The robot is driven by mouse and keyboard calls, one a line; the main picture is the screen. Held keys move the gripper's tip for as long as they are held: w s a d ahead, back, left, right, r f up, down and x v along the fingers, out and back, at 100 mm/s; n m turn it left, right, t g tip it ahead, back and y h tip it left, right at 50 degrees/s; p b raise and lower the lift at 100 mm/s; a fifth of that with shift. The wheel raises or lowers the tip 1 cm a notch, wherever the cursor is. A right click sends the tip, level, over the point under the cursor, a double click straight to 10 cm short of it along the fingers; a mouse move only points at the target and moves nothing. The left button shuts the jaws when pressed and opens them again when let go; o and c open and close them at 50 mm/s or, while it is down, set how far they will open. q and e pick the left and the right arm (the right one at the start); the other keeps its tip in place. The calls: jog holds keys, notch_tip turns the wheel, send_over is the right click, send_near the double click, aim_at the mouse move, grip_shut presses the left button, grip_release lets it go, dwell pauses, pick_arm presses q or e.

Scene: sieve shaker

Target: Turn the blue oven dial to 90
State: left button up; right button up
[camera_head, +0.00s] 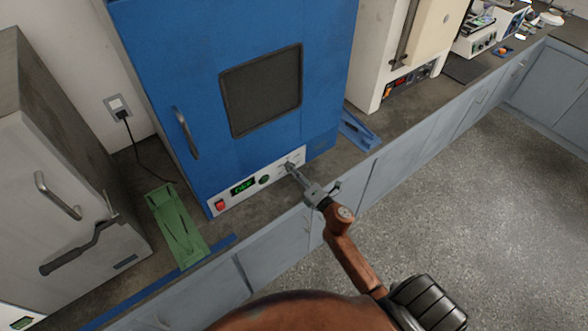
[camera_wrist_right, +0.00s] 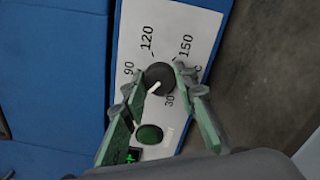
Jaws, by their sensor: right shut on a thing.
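The blue oven (camera_head: 185,60) stands on the counter with its door shut. Its white control panel (camera_head: 240,187) runs along the bottom front, with a red switch (camera_head: 220,205), a green display (camera_head: 243,187) and a green button (camera_wrist_right: 149,134). The dark round dial (camera_wrist_right: 160,76) shows in the right wrist view among printed numbers. Its white pointer points to the lower left, between 90 and 30; a finger hides part of the scale there. My right gripper (camera_head: 290,168) is shut on the dial, a finger on either side. My left gripper is not in view.
A grey oven (camera_head: 70,200) stands at the left and a cream oven (camera_head: 420,45) at the right. A green piece (camera_head: 180,225) lies on the counter left of the blue oven. The floor in front is clear.

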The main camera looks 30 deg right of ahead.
jog(key=m+p, duration=0.3)
jog(key=m, duration=0.2)
jog(key=shift+r+m, duration=0.15)
jog(key=shift+m, duration=0.15)
jog(key=m+p, duration=0.3)
jog(key=m, duration=0.2)
jog(key=shift+d, duration=0.1)
jog(key=shift+m, duration=0.4)
jog(key=o, duration=1.2)
jog(key=shift+s+f, duration=0.2)
jog(key=shift+s, duration=0.05)
jog(key=s, duration=0.7)
jog(key=s+d, duration=0.1)
jog(key=s, duration=0.3)
jog(key=shift+s, duration=0.3)
